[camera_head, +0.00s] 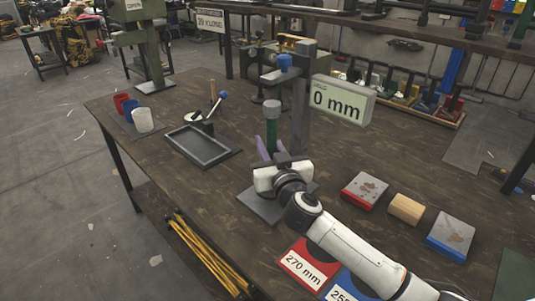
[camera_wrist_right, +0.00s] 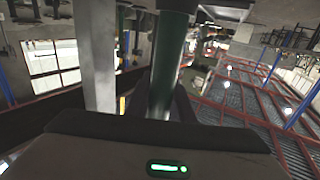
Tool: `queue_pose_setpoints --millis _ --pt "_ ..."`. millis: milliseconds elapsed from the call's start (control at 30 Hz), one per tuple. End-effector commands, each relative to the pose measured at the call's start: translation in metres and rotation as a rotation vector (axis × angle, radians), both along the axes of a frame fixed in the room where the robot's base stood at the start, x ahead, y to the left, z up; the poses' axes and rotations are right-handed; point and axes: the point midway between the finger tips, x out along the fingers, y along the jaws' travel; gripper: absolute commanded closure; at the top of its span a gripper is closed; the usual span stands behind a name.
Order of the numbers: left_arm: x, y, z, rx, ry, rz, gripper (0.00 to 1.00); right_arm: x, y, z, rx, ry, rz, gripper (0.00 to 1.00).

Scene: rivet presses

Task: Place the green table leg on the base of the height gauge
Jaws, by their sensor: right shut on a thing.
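The height gauge has a grey upright post (camera_head: 302,100), a display reading 0 mm (camera_head: 341,100) and a flat grey base (camera_head: 262,208) on the table. The green table leg (camera_head: 272,135) stands upright in front of the post, with a wider grey-green cap on top. My right gripper (camera_head: 272,152) is shut on the leg low down, above the base. The gripper hides the leg's lower end, so I cannot tell whether it touches the base. In the right wrist view the dark green leg (camera_wrist_right: 168,65) is upright beside the grey post (camera_wrist_right: 96,60). My left gripper is out of view.
A dark tray (camera_head: 200,147), a white cup (camera_head: 143,120) and red and blue cups are at the left. Red, wooden (camera_head: 405,209) and blue blocks lie at the right. A red 270 mm mat (camera_head: 303,265) and a blue mat are in front, partly under my right arm.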

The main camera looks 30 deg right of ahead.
Motion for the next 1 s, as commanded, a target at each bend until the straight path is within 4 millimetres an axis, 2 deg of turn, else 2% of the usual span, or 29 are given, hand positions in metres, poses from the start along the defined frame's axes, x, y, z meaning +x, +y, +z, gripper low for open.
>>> queue_pose_setpoints --millis 33,100,467,500,600,1000 --pt "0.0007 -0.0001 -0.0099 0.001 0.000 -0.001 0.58 -0.0006 0.0004 -0.0167 0.002 0.004 -0.001 1.00" --pt "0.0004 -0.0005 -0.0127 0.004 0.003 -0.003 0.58 -0.0006 0.0004 -0.0229 0.001 0.002 0.000 1.00" --pt "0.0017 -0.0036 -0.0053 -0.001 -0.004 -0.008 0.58 -0.0006 -0.0002 -0.0236 -0.002 0.000 0.000 1.00" --pt "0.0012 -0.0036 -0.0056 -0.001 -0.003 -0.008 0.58 -0.0008 -0.0002 -0.0261 0.000 0.003 -0.001 0.78" --pt "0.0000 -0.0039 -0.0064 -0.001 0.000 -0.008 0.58 -0.0009 -0.0001 -0.0259 0.000 0.003 -0.001 0.61" --pt "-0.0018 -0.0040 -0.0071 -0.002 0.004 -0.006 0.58 -0.0045 0.0009 -0.0224 -0.004 0.003 0.001 0.60"
